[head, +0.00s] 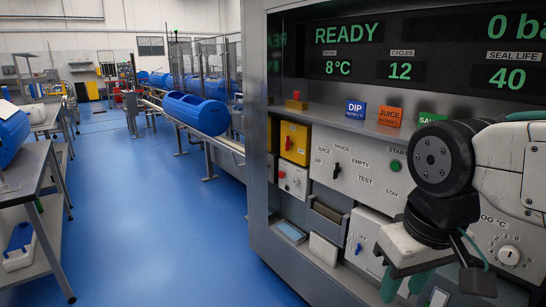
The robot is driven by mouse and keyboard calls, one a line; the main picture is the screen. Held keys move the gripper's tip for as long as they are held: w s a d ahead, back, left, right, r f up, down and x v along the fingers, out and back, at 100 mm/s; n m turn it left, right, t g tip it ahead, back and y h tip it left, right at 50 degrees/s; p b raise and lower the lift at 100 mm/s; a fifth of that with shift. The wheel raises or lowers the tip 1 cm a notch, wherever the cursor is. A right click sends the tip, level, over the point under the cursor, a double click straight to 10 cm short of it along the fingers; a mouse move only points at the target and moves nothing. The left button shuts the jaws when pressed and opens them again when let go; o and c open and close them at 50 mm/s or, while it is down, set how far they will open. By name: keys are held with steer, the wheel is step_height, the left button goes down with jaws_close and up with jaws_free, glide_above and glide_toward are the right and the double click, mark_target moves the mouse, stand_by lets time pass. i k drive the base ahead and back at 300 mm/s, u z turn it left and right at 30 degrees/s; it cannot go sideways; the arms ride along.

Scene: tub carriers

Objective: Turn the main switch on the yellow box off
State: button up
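The yellow box (296,143) is mounted on the left part of the machine front, above a small white panel. A small red switch handle (288,143) shows on its face; it looks upright, but it is too small to read its setting. My gripper (405,286) hangs at the lower right, in front of the machine and well to the right of the yellow box. Its two teal fingers point down with a gap between them, and nothing shows in the gap. Nothing hides the yellow box.
A red-and-yellow device (297,101) stands on the ledge above the box. A white panel (350,171) with a black knob and green button is to its right. Trays and a lower white panel (367,238) sit below. Blue floor (180,230) is clear left of the machine.

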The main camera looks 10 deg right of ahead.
mark_target(288, 142)
steer(key=u, duration=0.15)
steer(key=i, duration=1.9)
steer(key=z, duration=0.55)
